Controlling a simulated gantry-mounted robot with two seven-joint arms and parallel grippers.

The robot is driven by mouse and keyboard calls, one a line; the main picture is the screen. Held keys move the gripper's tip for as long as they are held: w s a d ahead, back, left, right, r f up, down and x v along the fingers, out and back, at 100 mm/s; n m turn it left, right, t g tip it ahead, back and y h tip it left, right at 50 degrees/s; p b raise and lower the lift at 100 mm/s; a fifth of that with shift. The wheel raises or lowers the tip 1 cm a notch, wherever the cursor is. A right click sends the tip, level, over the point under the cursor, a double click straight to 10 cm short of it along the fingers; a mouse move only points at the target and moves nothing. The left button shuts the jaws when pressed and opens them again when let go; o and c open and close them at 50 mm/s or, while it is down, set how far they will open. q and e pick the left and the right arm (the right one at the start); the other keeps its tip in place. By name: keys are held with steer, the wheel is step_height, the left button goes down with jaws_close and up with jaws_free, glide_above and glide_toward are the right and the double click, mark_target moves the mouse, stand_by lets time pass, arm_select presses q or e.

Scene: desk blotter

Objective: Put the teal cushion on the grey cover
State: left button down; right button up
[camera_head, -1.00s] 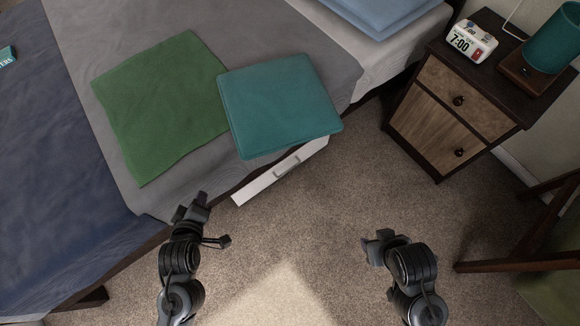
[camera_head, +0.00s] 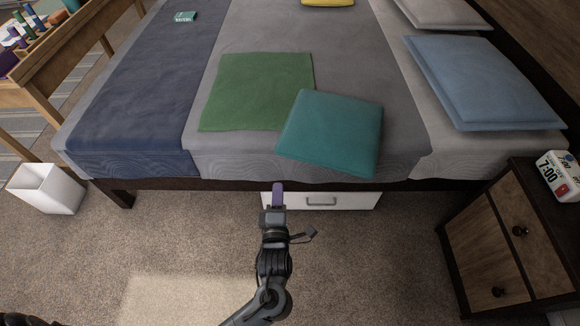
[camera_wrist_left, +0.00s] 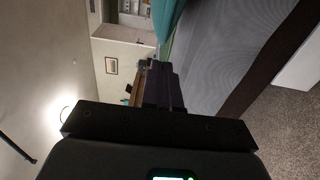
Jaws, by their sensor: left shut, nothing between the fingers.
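The teal cushion (camera_head: 335,130) lies at the front edge of the bed. The grey cover (camera_head: 340,50) spreads under and behind both. My left gripper (camera_head: 277,192) is shut and empty, in front of the bed, below and left of the cushion and apart from it in the head view. In the left wrist view, the cushion (camera_wrist_left: 168,14) shows at the top beyond the fingers (camera_wrist_left: 156,85), with the grey cover (camera_wrist_left: 220,50) beside it. My right gripper is out of view.
A white drawer (camera_head: 335,200) sits under the bed. A nightstand (camera_head: 510,240) with a clock (camera_head: 560,178) stands at the right. A blue pillow (camera_head: 485,80) lies on the bed's right side, and a white bin (camera_head: 47,188) stands at the left. The carpet in front is mostly clear.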

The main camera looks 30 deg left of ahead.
mark_target(291, 157)
arm_select(q)
steer(key=b+x, duration=0.1)
steer(key=x, duration=0.1)
steer(key=d+b+x, duration=0.1)
steer(key=x, duration=0.2)
steer(key=w+b+x, duration=0.1)
steer(key=x, duration=0.2)
steer(key=shift+d+f, duration=0.25)
steer(key=shift+w+d+b, duration=0.15)
steer(key=shift+w+b, duration=0.15)
steer(key=shift+b, duration=0.1)
steer(key=shift+w+d, duration=0.5)
steer(key=shift+w, duration=0.05)
steer(key=shift+a, duration=0.15)
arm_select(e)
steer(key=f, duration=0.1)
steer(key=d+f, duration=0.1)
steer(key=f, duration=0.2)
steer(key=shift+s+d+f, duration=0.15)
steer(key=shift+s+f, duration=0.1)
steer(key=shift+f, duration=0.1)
arm_select(q)
steer(key=shift+w, duration=0.1)
